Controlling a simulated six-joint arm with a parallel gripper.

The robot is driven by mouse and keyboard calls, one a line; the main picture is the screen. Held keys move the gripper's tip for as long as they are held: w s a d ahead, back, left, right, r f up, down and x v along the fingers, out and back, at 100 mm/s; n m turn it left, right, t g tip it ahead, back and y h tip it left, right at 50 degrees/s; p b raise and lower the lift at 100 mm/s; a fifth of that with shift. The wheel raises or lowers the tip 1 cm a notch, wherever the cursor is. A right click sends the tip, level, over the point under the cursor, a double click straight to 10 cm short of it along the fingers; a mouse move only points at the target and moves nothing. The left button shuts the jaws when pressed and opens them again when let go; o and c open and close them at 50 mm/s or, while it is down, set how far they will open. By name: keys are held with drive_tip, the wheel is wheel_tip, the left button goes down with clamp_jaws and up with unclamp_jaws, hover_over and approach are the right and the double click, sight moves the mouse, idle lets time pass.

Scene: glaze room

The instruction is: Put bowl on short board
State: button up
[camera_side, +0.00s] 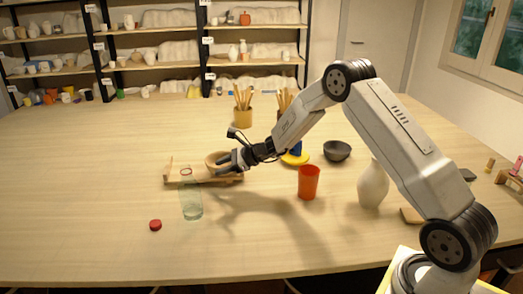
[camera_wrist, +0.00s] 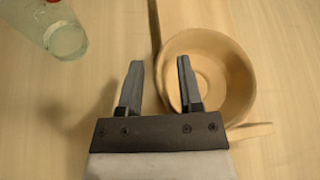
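A tan bowl (camera_side: 214,157) sits at the right end of a light wooden board (camera_side: 205,179) on the left of the table. In the wrist view the bowl (camera_wrist: 238,78) overlaps the board (camera_wrist: 195,15); I cannot tell if it rests flat on it. My gripper (camera_side: 223,163) is at the bowl's right side in the side view. In the wrist view my gripper (camera_wrist: 160,65) is open, with the right finger over the bowl's inside and the left finger outside its rim. I see no firm contact. Another small board (camera_side: 410,215) lies at the right, partly hidden by my arm.
A clear glass (camera_side: 191,205) stands in front of the board, near a red cap (camera_side: 155,225). A red cup (camera_side: 308,182), white vase (camera_side: 373,186), dark bowl (camera_side: 337,151) and brush pot (camera_side: 243,117) stand to the right. The table's left side is clear.

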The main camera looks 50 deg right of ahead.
drive_tip(key=shift+r, duration=0.15)
drive_tip(key=shift+s+d, duration=0.15)
drive_tip(key=v, duration=1.1)
drive_tip(key=shift+s+d+r, duration=0.15)
drive_tip(key=shift+s+r, duration=0.05)
drive_tip(key=shift+s, duration=0.05)
drive_tip(key=s+a+f+n+g+h, duration=0.1)
drive_tip(key=s+a+n+g+h, duration=0.3)
drive_tip(key=s+n, duration=0.7)
drive_tip(key=s+a+f+n+g+h, duration=0.1)
drive_tip(key=s+a+n+g+h, duration=0.2)
drive_tip(key=s+a+n, duration=0.6)
drive_tip(key=s+n, duration=0.3)
drive_tip(key=n, duration=0.2)
drive_tip(key=shift+s+f+g+h, duration=0.25)
drive_tip(key=shift+f+g+h, duration=0.05)
drive_tip(key=shift+g+h, duration=0.1)
